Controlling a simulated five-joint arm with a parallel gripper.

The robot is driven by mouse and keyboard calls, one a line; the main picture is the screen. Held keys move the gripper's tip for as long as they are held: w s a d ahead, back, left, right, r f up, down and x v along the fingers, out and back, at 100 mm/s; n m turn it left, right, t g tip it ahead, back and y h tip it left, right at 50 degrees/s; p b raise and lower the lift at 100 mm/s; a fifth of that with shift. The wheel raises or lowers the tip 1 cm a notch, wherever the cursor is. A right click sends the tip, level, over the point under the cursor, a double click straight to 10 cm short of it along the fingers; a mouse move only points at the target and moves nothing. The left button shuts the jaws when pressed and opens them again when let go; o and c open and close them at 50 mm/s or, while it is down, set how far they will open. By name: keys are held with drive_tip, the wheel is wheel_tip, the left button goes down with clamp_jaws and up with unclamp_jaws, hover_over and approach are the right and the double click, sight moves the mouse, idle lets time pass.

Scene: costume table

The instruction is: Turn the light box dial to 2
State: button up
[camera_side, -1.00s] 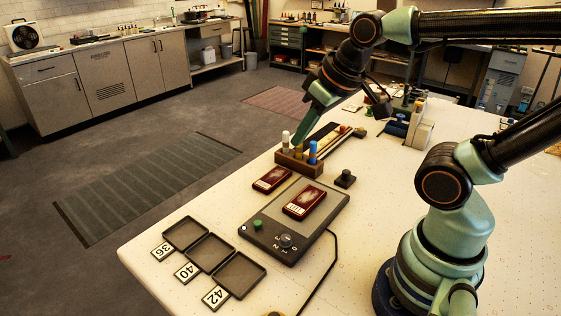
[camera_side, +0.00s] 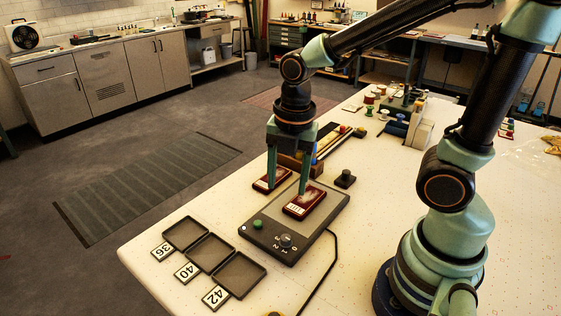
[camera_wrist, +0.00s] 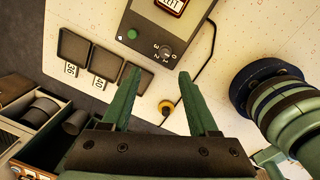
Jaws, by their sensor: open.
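The light box (camera_side: 270,236) is a dark grey slab on the white table. Its small dark dial (camera_side: 286,241) is near the front edge, ringed by white numerals. The dial also shows in the wrist view (camera_wrist: 165,51); I cannot tell its pointed number. A green button (camera_side: 258,224) sits to its left. My gripper (camera_side: 288,191) points down, fingers apart and empty.
A dark red case (camera_side: 304,201) lies on the light box, another (camera_side: 271,179) beside it. Several black trays (camera_side: 238,274) with number cards line the front left. A rack (camera_side: 296,164) stands behind the box. A black knob (camera_side: 345,179) is to its right. A cable (camera_side: 325,265) runs forward.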

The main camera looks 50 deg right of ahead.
sight(286, 237)
drive_tip(key=f+n, duration=0.1)
drive_tip(key=f, duration=0.3)
drive_tip(key=f+n, duration=0.2)
drive_tip(key=f, duration=0.3)
drive_tip(key=f+n, duration=0.1)
drive_tip(key=f, duration=0.3)
drive_tip(key=shift+s+a+f+g, duration=0.15)
drive_tip(key=shift+a+f+g, duration=0.2)
drive_tip(key=shift+f+g, duration=0.05)
clamp_jaws()
